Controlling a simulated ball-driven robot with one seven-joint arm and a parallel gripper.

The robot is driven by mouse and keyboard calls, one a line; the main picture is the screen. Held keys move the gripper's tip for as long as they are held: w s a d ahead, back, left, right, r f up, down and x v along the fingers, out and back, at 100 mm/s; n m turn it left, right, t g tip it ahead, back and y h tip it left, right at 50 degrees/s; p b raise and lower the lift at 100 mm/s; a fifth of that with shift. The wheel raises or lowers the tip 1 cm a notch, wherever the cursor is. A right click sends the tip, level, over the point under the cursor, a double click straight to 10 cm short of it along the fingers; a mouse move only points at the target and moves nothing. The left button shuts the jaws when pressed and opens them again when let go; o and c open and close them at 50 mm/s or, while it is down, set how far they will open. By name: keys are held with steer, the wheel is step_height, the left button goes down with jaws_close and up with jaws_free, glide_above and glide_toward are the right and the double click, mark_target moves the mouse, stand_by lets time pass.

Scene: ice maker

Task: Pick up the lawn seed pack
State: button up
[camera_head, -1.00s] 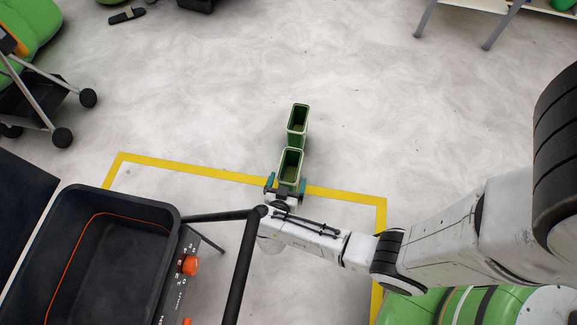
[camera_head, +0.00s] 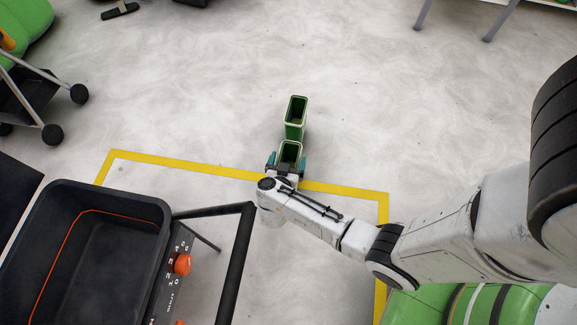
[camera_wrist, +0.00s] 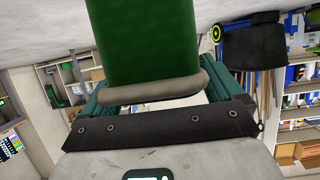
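Two green, open-topped, box-like containers stand on the floor in the head view, one behind the other. The far one (camera_head: 296,114) is clear of my gripper. The near one (camera_head: 290,152) sits between the teal fingers of my gripper (camera_head: 287,163), which are spread on either side of it. In the wrist view, a green body with a grey rounded edge (camera_wrist: 145,40) fills the space ahead of the palm, and my gripper (camera_wrist: 160,98) shows a finger at each side. I see no label naming the lawn seed pack. The near container's lower part is hidden by my gripper.
A black cart tub (camera_head: 115,255) with a dark handle (camera_head: 237,255) and orange knobs stands at lower left, close to my arm. A yellow floor line (camera_head: 200,169) runs under the gripper area. The floor beyond the containers is clear.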

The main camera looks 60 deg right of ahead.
steer(key=c, duration=1.6)
steer(key=shift+o, duration=0.2)
